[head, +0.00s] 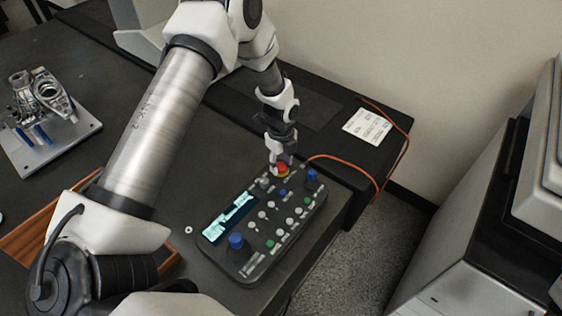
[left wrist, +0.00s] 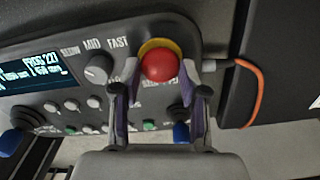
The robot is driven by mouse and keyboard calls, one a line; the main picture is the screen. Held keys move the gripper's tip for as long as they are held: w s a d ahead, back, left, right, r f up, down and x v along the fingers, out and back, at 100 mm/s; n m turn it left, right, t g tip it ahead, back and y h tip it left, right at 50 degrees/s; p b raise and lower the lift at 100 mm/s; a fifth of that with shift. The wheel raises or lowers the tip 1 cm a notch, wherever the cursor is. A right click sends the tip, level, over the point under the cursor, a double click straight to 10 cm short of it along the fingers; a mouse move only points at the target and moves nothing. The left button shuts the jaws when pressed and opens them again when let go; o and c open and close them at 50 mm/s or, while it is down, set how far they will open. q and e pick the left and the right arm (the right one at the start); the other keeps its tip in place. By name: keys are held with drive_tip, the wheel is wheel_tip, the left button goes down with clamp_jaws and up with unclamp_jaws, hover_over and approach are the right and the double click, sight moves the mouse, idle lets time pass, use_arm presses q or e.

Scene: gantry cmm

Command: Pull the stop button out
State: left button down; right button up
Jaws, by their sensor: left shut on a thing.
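The red stop button (head: 282,169) sits on a yellow collar at the far corner of the dark control box (head: 222,262). In the left wrist view the round red button (left wrist: 159,66) is at top centre, with part of the yellow collar showing behind it. My left gripper (head: 280,163) reaches down onto the button from above. In the left wrist view its two fingers (left wrist: 160,90) stand on either side of the button, shut on it. The exact finger contact is hard to see. My right gripper is not in view.
The box carries a lit screen (head: 230,218), blue knobs (head: 236,241) and several small buttons close by. An orange cable (head: 345,160) runs from the box. A metal part on a plate (head: 45,125) stands at left. A white label (head: 367,126) lies behind.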

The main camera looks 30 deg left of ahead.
sight(280, 166)
use_arm(q)
drive_tip(key=shift+r, duration=0.45)
drive_tip(key=c, duration=0.6)
unclamp_jaws()
drive_tip(key=shift+a, duration=0.1)
wheel_tip(280, 166, up, 12)
